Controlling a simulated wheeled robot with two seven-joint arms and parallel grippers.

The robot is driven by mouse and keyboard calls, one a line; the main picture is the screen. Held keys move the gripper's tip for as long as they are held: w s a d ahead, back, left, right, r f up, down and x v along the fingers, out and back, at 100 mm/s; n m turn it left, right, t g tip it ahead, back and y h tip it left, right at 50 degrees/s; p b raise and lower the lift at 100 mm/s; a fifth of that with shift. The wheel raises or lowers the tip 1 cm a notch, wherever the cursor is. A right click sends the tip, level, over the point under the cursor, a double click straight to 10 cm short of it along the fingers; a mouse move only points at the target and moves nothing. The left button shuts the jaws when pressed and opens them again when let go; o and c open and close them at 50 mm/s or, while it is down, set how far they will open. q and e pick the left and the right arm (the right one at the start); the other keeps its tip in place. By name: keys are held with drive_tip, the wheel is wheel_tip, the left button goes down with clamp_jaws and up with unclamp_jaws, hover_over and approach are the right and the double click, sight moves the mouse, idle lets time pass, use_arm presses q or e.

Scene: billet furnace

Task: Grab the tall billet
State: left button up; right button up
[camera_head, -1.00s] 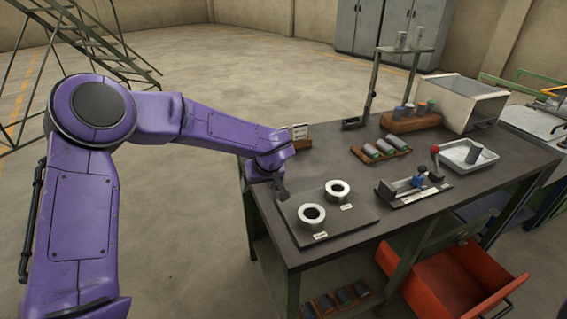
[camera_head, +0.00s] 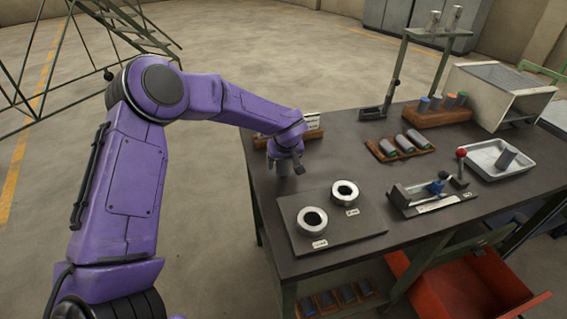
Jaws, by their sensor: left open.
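My left gripper (camera_head: 286,166) is open and empty. It points down above the table's left part, behind the dark plate with two rings. Two silvery cylinders (camera_head: 433,20) stand on a raised shelf. I cannot tell for sure which is the tall billet. My right gripper is out of view.
The dark plate (camera_head: 370,231) with two rings lies at the front left. A metal bin (camera_head: 492,100) is at the back right. The table is clear between the plate and the wooden holder.

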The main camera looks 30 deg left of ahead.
use_arm(q)
drive_tip(key=shift+a+f, duration=0.15)
drive_tip(key=shift+f, duration=0.2)
drive_tip(key=shift+s+r, duration=0.1)
clamp_jaws()
drive_tip(key=shift+r, duration=0.1)
